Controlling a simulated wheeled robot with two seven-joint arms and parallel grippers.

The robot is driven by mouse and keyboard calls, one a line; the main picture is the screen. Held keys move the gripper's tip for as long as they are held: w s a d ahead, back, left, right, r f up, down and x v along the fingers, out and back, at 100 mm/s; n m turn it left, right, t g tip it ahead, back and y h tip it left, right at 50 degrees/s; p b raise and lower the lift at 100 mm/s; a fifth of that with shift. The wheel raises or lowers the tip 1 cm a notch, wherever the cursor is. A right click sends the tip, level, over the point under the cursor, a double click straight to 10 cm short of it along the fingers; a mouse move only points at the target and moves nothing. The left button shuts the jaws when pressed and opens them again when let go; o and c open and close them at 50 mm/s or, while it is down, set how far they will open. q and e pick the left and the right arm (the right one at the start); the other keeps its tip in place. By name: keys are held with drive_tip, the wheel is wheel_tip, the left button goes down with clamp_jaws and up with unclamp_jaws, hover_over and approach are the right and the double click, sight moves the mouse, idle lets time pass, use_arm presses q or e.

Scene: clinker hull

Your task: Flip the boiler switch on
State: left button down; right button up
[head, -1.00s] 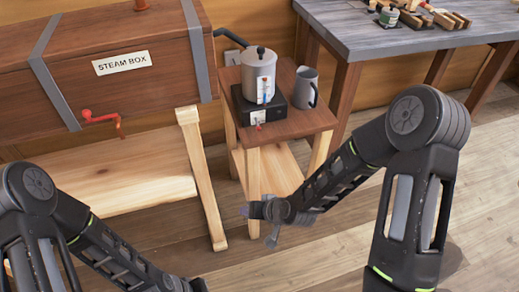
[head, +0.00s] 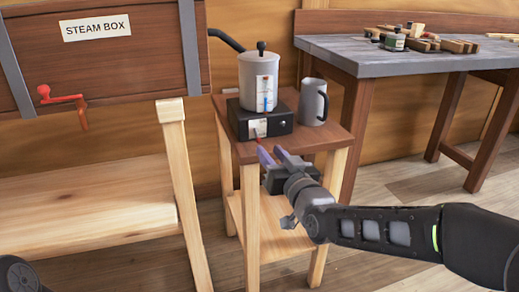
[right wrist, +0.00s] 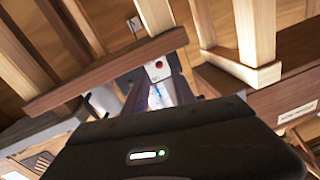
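The boiler is a grey pot (head: 259,78) with a black-knobbed lid and a blue-marked gauge. It stands on a black base (head: 238,120) on a small wooden table. A pale switch plate (head: 257,128) with a small red switch lever (head: 257,140) is on the base's front. My right gripper (head: 272,153) is open and empty, its purple-tipped fingers just in front of and slightly below the switch; I cannot tell whether they touch it. The right wrist view shows the plate (right wrist: 157,70) with a red spot, beyond the fingers. My left gripper is out of view.
A grey mug (head: 313,100) stands right of the boiler on the small table (head: 315,138). A grey workbench (head: 400,62) with small items is at right.

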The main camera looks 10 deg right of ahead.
sight(260, 140)
drive_tip(key=shift+w, duration=0.1)
drive_tip(key=w, duration=0.2)
drive_tip(key=w+b, duration=0.1)
drive_tip(key=w, duration=0.2)
drive_tip(key=w+a, duration=0.1)
drive_tip(key=w, duration=0.1)
drive_tip(key=shift+w+a, duration=0.1)
drive_tip(key=shift+w, duration=0.2)
clamp_jaws()
idle(0.4)
